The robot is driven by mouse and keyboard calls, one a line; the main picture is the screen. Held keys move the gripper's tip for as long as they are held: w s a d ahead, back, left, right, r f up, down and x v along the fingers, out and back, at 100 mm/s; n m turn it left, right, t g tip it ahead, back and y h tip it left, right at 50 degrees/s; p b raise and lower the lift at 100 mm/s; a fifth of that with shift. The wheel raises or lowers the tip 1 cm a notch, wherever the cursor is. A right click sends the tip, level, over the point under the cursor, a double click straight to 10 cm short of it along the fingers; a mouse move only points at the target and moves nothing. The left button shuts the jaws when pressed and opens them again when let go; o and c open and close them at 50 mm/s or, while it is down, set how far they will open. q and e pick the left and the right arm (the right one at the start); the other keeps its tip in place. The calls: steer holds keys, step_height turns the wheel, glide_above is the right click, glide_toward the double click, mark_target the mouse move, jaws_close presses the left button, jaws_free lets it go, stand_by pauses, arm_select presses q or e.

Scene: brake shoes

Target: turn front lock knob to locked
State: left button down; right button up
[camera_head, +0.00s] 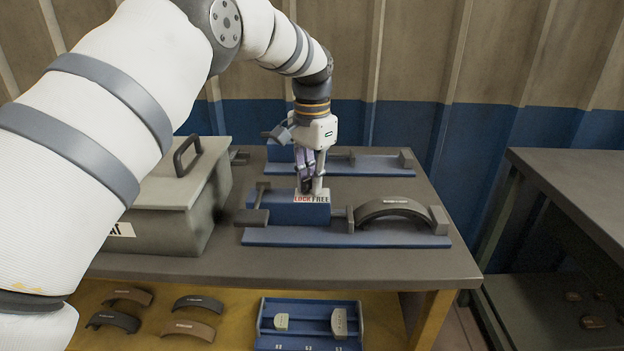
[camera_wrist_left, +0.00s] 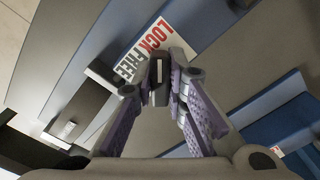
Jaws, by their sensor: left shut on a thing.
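The front fixture (camera_head: 345,238) is a blue base on the table, with a blue block that carries a LOCK / FREE label (camera_head: 312,198). LOCK is in red and FREE in black; the label also shows in the left wrist view (camera_wrist_left: 146,49). My left gripper (camera_head: 312,188) points down at the top of this block. In the left wrist view, my left gripper (camera_wrist_left: 158,88) is shut on the small dark lock knob (camera_wrist_left: 158,72), beside the label. The fingers hide much of the knob, and I cannot tell its exact setting. My right gripper is not in view.
A dark curved brake shoe (camera_head: 393,207) sits on the front fixture's right part. A second blue fixture (camera_head: 365,170) stands behind. A grey lidded box (camera_head: 165,232) is at left. Several loose shoes (camera_head: 188,329) and a blue tray (camera_head: 308,343) lie below. Another table (camera_head: 580,180) stands right.

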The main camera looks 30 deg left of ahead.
arm_select(q)
steer(key=c, duration=1.6)
jaws_free()
step_height(320, 180, up, 12)
